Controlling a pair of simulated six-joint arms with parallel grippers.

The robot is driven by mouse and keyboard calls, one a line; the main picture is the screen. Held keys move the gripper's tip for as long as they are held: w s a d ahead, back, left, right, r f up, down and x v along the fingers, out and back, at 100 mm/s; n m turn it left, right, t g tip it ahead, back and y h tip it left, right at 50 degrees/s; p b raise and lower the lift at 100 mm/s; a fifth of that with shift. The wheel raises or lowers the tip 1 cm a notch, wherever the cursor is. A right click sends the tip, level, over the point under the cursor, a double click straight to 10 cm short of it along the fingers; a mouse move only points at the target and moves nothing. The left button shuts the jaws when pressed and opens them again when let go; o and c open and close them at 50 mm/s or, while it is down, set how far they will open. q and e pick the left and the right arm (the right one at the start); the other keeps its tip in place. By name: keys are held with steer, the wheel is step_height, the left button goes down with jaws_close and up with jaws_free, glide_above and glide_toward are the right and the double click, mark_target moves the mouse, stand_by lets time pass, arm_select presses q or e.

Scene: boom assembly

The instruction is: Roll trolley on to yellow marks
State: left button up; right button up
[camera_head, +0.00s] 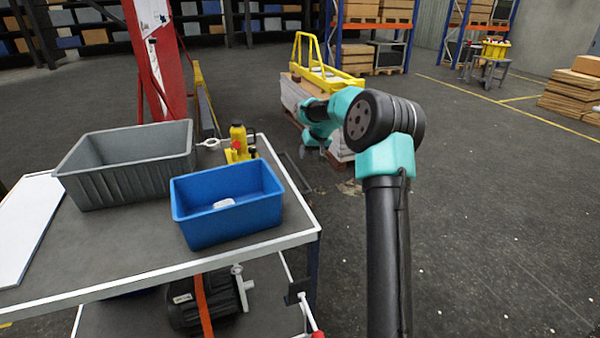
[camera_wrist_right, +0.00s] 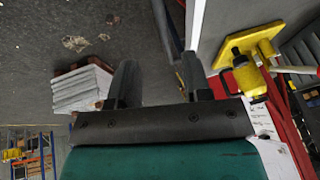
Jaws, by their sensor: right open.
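The grey-topped cart with white edges (camera_head: 270,258), which I take to be the trolley, stands at left in the head view; its wheels are not visible. Its edge also shows in the right wrist view (camera_wrist_right: 211,32). Yellow lines (camera_head: 500,102) mark the floor far off at right, well apart from the cart. My right gripper is beyond the cart's right side, small and partly hidden by my forearm in the head view. In the right wrist view its two dark fingers (camera_wrist_right: 160,84) are apart with nothing between them. My left gripper is in neither view.
A grey bin (camera_head: 130,185), a blue bin (camera_head: 225,230) and a yellow jack (camera_head: 238,143) stand on the cart. A motor (camera_head: 185,305) sits on its lower shelf. A yellow frame (camera_head: 335,76) lies on a loaded pallet behind my arm. Floor at right is clear.

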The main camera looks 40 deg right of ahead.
steer(key=x, duration=1.1)
steer(key=shift+w+f, duration=0.15)
steer(key=shift+f, duration=0.1)
jaws_close()
